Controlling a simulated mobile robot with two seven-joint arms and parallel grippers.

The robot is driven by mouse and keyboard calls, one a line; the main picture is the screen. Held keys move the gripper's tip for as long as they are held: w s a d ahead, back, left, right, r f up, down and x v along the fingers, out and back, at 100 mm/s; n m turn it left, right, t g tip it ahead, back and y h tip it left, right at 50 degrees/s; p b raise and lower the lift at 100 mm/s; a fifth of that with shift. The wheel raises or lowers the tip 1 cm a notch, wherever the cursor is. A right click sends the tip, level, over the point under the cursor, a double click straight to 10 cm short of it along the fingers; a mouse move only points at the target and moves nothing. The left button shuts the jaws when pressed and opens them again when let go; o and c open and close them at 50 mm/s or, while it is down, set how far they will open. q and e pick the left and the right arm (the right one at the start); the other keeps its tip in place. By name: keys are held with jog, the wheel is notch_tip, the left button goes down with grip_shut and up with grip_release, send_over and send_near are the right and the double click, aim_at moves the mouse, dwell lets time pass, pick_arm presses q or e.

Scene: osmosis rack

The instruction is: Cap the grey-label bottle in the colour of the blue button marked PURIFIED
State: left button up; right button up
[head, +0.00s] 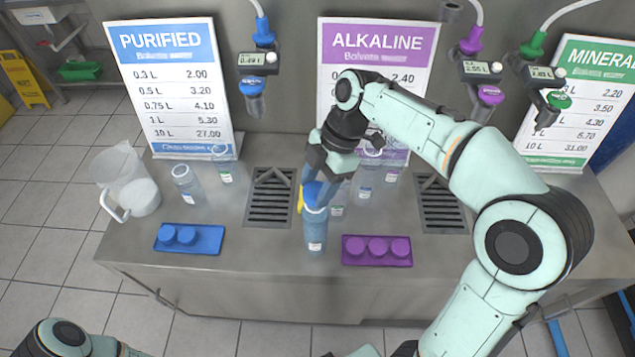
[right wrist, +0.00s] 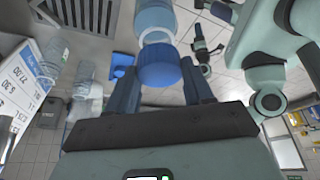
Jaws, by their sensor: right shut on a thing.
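A bottle (head: 315,235) of bluish water with a small pale label stands upright near the counter's front edge, between the two cap trays. My right gripper (head: 313,188) is above it, shut on a blue cap (right wrist: 158,66). In the right wrist view the cap sits between the two fingers at the neck of the bottle (right wrist: 155,18). I cannot tell whether the cap is seated on the neck. A blue tray (head: 205,249) holds two blue caps (head: 178,235). The blue PURIFIED sign (head: 168,85) stands at the back left. My left gripper does not show; only part of that arm is at the lower left.
A purple tray (head: 377,259) with three purple caps lies right of the bottle. A clear jug (head: 130,185) and an uncapped bottle (head: 187,186) stand on the left. Several bottles stand behind my right gripper. Drain grates (head: 270,200) are set in the counter.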

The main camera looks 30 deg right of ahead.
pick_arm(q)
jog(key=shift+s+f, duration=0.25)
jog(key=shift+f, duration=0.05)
pick_arm(e)
jog(key=shift+f, duration=0.4)
dwell(0.5)
jog(key=shift+f+b, duration=0.35)
jog(key=shift+b, duration=0.15)
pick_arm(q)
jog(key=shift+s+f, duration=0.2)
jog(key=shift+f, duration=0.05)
pick_arm(e)
jog(key=shift+o, duration=1.3)
jog(key=c, duration=0.3)
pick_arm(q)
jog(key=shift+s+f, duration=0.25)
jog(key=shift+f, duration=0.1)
pick_arm(e)
jog(key=shift+f, duration=0.5)
